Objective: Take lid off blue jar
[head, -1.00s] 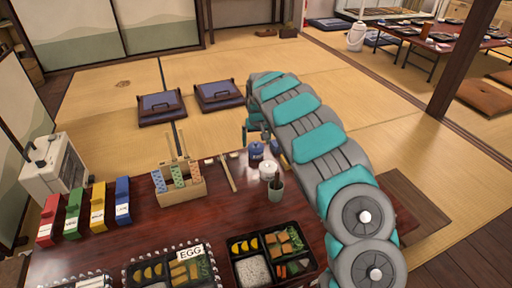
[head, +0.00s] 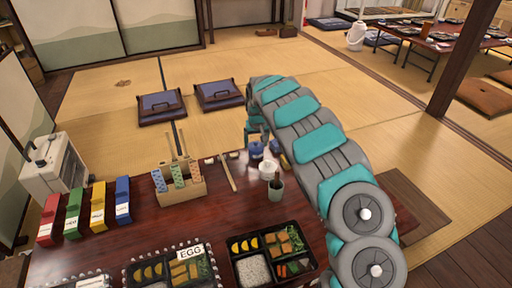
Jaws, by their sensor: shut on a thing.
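The blue jar (head: 256,149) stands on the dark red table near its far edge, in the head view. My gripper (head: 256,138) is directly above it, pointing down, and is shut on the jar's lid. The lid is small and mostly hidden by the fingers. I cannot tell whether a gap shows between lid and jar.
Another small blue item (head: 275,147) stands close on the right. A white pot (head: 267,168) and a grey-green cup (head: 276,187) stand in front. A wooden holder (head: 180,185) is to the left. Bento boxes (head: 270,256) line the near side.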

